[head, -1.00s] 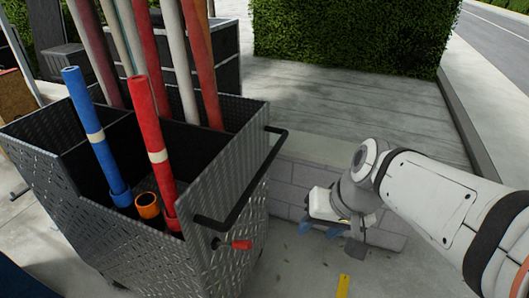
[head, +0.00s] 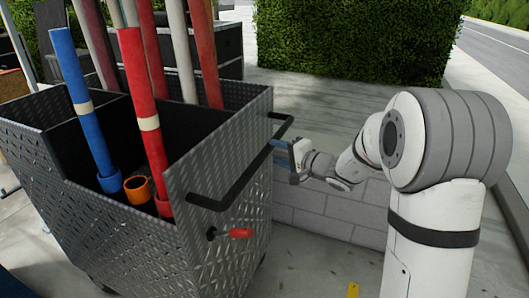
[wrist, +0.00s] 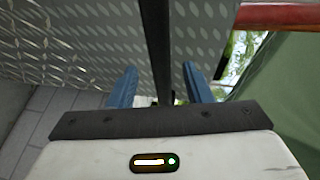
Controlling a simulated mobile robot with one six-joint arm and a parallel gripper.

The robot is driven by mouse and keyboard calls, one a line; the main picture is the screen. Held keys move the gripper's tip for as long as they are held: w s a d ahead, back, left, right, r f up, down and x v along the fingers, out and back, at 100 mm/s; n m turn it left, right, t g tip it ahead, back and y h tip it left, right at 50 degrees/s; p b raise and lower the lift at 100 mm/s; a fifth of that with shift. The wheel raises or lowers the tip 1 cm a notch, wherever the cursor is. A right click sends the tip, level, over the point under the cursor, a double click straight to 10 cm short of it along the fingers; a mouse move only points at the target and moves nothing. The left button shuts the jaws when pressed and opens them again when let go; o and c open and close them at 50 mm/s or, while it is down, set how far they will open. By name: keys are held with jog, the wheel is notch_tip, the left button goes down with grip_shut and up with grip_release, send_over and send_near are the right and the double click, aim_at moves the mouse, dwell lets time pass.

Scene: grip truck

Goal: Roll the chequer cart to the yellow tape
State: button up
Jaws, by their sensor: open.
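The chequer cart (head: 130,235), a grey diamond-plate box on the left of the head view, holds upright pipes and tubes. Its black push handle (head: 243,172) runs along its right side. My gripper (head: 280,144) is at the far half of this handle, coming from the right. In the wrist view its two blue fingers (wrist: 158,88) stand apart, with the dark handle bar (wrist: 158,50) passing between them. The gripper is open; I cannot tell whether a finger touches the bar. A small piece of yellow tape (head: 353,289) shows on the ground at the bottom edge.
A red-gripped lever (head: 240,233) sticks out below the handle. A low grey block wall (head: 320,210) stands behind my gripper, with a hedge (head: 350,45) beyond. Paved ground right of the cart looks clear. Dark cases (head: 222,50) stand behind the cart.

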aim_at(264, 148)
jog(key=p+x, duration=0.1)
jog(key=x, duration=0.6)
jog(key=shift+c, duration=0.4)
grip_shut()
jog(key=shift+d+f, duration=0.1)
jog(key=shift+d, duration=0.05)
jog(key=shift+s, duration=0.1)
